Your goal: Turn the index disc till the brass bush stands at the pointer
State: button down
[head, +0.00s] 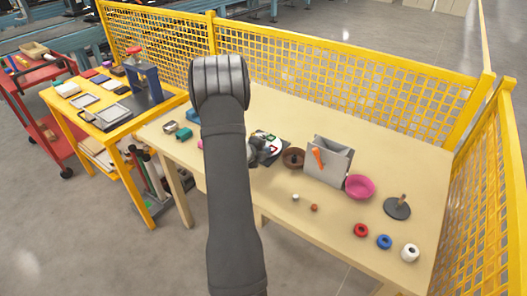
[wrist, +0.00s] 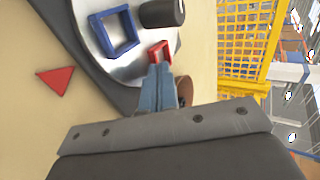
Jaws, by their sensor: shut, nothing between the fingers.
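The index disc (wrist: 136,70) is a pale metal round on a dark grey base plate (wrist: 92,57). It carries a blue square frame (wrist: 114,31), a black knob (wrist: 163,12) and a small red frame (wrist: 160,52). The disc also shows small in the head view (head: 275,144), partly behind my arm. My gripper (wrist: 158,67) is shut and empty, its fingertips close to the red frame; I cannot tell whether they touch. A solid red triangle (wrist: 55,79) lies on the tabletop beside the plate; I cannot tell whether it is the pointer. I cannot make out the brass bush.
A brown bowl (head: 293,158), a grey box (head: 328,162), a pink bowl (head: 360,187) and a peg stand (head: 397,208) are right of the disc. Red (head: 361,230), blue (head: 384,242) and white (head: 410,253) rings lie near the front edge. A yellow fence (head: 340,88) runs behind.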

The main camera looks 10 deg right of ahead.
aim_at(279, 149)
jog(key=shift+w+d, duration=0.1)
jog(key=shift+d, duration=0.8)
jog(key=shift+w+d, duration=0.2)
jog(key=shift+d, duration=0.3)
jog(key=shift+w+d, duration=0.2)
jog(key=shift+d, duration=0.25)
jog(key=shift+w+d, duration=0.55)
jog(key=shift+d, duration=0.15)
jog(key=shift+w+d, duration=0.45)
jog(key=shift+w, duration=0.15)
jog(key=shift+w+d+r+n+t+y, duration=0.1)
jog(key=shift+w+n+t+y, duration=0.2)
jog(key=shift+n, duration=0.1)
